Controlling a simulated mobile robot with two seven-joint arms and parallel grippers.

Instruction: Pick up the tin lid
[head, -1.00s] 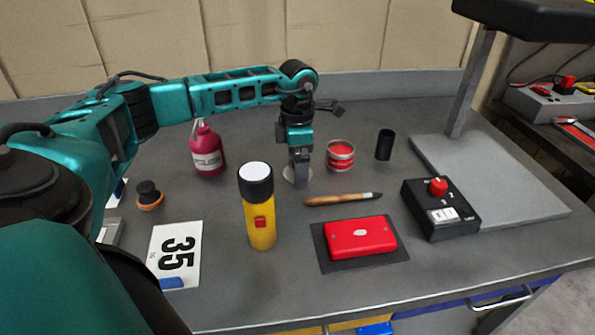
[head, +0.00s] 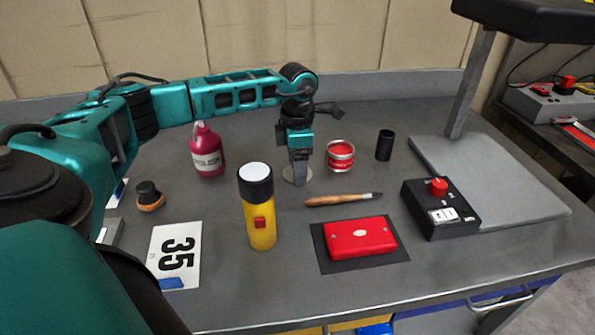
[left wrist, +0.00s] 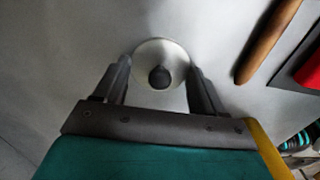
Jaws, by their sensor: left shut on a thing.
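The tin lid (left wrist: 178,52) is a pale round disc with a dark knob in its middle. In the head view the lid (head: 288,176) shows at the tips of my left gripper (head: 300,178), at the grey bench top, partly hidden by the fingers. In the left wrist view my left gripper (left wrist: 160,72) has one finger on each side of the lid and is shut on it. I cannot tell any gap between lid and bench. The open red tin (head: 341,156) stands just to the right. My right gripper is not in view.
A brush (head: 338,200), a yellow torch (head: 260,215) and a red box on a dark mat (head: 361,237) lie or stand nearer the front. A pink polish bottle (head: 207,152) is to the left. A black cylinder (head: 384,145) and a switch box (head: 440,210) are to the right.

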